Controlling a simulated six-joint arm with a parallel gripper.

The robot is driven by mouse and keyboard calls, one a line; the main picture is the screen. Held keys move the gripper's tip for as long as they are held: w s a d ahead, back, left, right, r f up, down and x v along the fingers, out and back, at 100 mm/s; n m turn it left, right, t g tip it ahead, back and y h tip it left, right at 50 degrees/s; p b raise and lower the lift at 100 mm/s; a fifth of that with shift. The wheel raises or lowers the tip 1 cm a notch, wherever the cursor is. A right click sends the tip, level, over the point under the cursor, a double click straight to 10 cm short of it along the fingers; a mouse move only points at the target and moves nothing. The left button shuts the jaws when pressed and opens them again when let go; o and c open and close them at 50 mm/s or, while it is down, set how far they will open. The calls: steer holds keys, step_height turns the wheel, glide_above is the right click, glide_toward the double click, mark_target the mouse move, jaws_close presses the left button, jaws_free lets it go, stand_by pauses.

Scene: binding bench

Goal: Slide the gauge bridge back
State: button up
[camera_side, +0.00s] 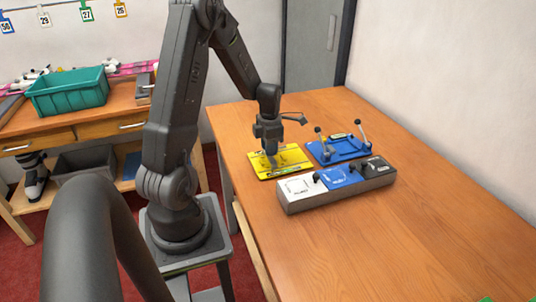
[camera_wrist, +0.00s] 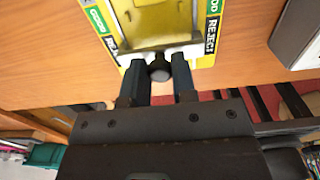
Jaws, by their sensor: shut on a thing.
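The yellow gauge board (camera_side: 262,173) lies flat on the bench, with green GOOD and black REJECT markings along its edges; it also shows in the wrist view (camera_wrist: 207,59). The pale grey gauge bridge (camera_wrist: 128,56) spans the board near its near edge in the wrist view. A dark round knob (camera_wrist: 158,68) sticks out from the bridge. My gripper (camera_wrist: 159,78) is shut on the knob, one finger on each side. In the side view my gripper (camera_side: 271,160) points down over the board and hides most of the bridge.
A blue fixture (camera_side: 341,151) with two upright levers stands right of the board. A long grey block (camera_side: 335,195) with white, blue and dark top panels lies in front. The bench (camera_side: 430,240) is clear to the right. A teal bin (camera_side: 68,94) sits on another bench.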

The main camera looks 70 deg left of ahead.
steer(key=shift+w, duration=3.6)
steer(key=o, duration=0.4)
steer(key=shift+r, duration=0.15)
step_height(320, 180, up, 10)
steer(key=shift+f, duration=0.1)
